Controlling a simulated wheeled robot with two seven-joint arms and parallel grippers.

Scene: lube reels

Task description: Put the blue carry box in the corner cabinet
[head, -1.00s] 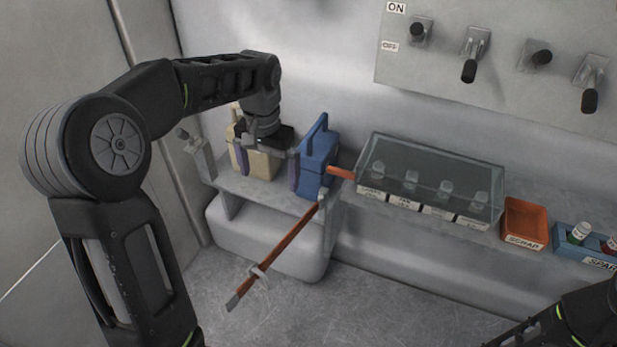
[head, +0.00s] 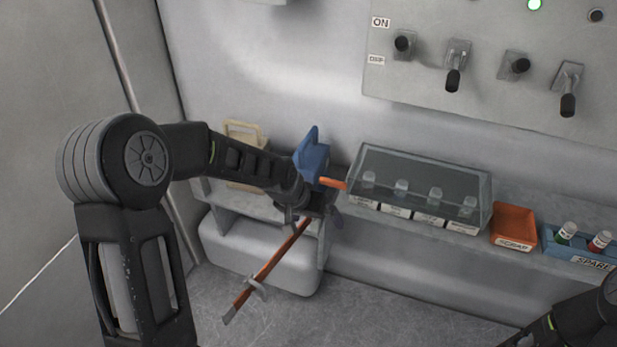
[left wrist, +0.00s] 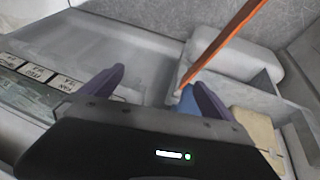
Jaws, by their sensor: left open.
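The blue carry box (head: 313,158) stands on the corner shelf in the head view, its lower part hidden by my left arm and gripper. My left gripper (head: 315,207) is in front of it, open. In the left wrist view the open fingers (left wrist: 160,92) have no object clearly between them; a bit of the blue box (left wrist: 187,104) shows beside the right-hand finger. I cannot tell whether they touch. I cannot make out which part is the corner cabinet. My right gripper is out of view; only part of the right arm shows at lower right.
A cream box (head: 243,134) stands left of the blue box. An orange-red bar (head: 268,264) slants out in front of the shelf. A clear-covered case (head: 420,185), a scrap tray (head: 514,228) and a blue spares tray (head: 588,262) lie to the right. Switches line the wall.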

